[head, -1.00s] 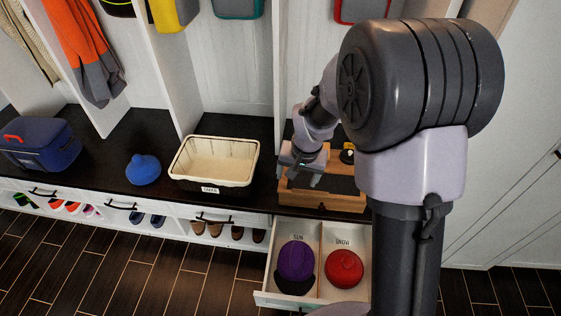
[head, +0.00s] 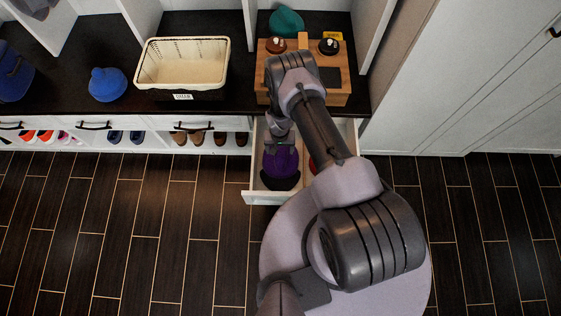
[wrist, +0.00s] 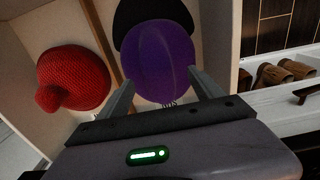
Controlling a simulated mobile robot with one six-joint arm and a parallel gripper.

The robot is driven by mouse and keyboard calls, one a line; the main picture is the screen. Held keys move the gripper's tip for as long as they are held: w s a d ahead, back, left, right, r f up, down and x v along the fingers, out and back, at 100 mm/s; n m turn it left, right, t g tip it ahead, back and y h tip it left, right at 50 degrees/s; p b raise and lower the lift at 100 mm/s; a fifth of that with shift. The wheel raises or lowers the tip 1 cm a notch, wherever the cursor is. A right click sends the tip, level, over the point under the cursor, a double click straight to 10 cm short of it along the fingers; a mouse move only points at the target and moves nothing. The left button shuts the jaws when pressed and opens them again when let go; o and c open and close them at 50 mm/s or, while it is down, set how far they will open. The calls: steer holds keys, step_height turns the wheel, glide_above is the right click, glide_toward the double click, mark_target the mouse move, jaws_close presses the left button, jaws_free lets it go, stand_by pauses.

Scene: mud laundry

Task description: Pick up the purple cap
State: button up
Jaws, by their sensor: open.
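The purple cap (head: 281,160) with a dark brim lies in the left compartment of the open drawer (head: 250,184). In the wrist view the cap (wrist: 158,60) is ahead of my gripper (wrist: 158,88), its near edge between the two fingertips. The fingers are open, one on each side of that edge; whether they touch it I cannot tell. In the head view my gripper (head: 281,144) is over the back part of the cap and hides some of it. The dark brim (wrist: 150,14) points away from my gripper.
A red knit hat (wrist: 75,80) lies in the other compartment, past a thin wooden divider (wrist: 103,40). A wooden organizer (head: 335,97) stands on the bench above the drawer. A cream basket (head: 183,64) and a blue hat (head: 108,84) are to its left. The floor is clear.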

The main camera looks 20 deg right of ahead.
mark_target(281, 154)
steer(key=f+b, duration=0.1)
steer(key=f, duration=0.1)
steer(key=f+b, duration=0.2)
steer(key=f, duration=0.1)
steer(key=shift+s+d+f, duration=0.1)
steer(key=shift+s+f, duration=0.1)
steer(key=shift+f, duration=0.05)
steer(key=shift+r, duration=0.15)
jaws_close()
